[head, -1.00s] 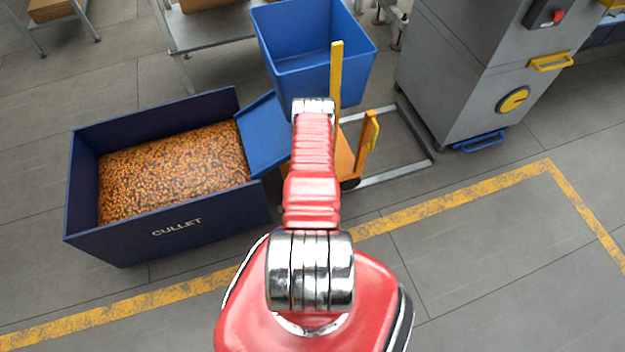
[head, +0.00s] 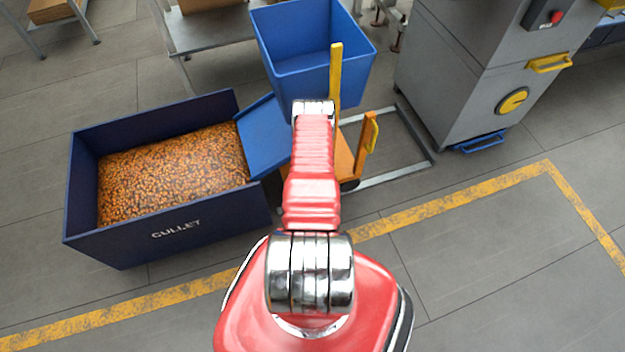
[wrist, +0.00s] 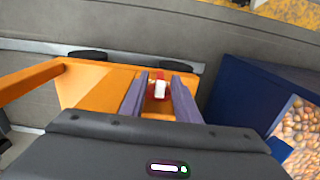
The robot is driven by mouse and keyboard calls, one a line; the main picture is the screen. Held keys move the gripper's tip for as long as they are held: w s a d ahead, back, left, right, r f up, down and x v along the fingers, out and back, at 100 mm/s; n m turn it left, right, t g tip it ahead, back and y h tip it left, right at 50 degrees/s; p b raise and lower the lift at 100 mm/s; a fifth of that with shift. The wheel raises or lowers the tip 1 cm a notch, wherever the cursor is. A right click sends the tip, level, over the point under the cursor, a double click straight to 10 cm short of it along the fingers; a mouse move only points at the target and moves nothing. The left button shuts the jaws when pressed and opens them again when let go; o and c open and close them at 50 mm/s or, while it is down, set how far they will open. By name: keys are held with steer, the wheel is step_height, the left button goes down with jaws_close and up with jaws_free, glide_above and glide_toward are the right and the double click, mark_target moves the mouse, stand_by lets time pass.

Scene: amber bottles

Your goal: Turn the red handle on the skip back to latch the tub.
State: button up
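The skip's blue tub (head: 308,72) stands at the top centre of the head view, with its open top facing me and empty inside. Its orange frame (head: 345,155) shows partly behind my arm, and in the wrist view as an orange plate (wrist: 90,85). The red handle (wrist: 160,86), with a white part on it, shows in the wrist view between the two purple fingers of my gripper (wrist: 161,82). The fingers are apart, one on each side of the handle. I cannot tell whether they touch it. My arm hides the gripper and handle in the head view.
A dark blue bin marked CULLET (head: 110,240), full of amber pieces, stands left of the skip, with a blue sloping plate (head: 262,138) at its edge. A grey machine (head: 465,70) stands right. A floor rail (head: 400,172) runs beside the skip. Front floor is clear.

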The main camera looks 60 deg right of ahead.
step_height(320, 180, up, 14)
steer(key=shift+f, duration=0.15)
stand_by(0.8)
steer(key=shift+s, duration=0.1)
stand_by(0.6)
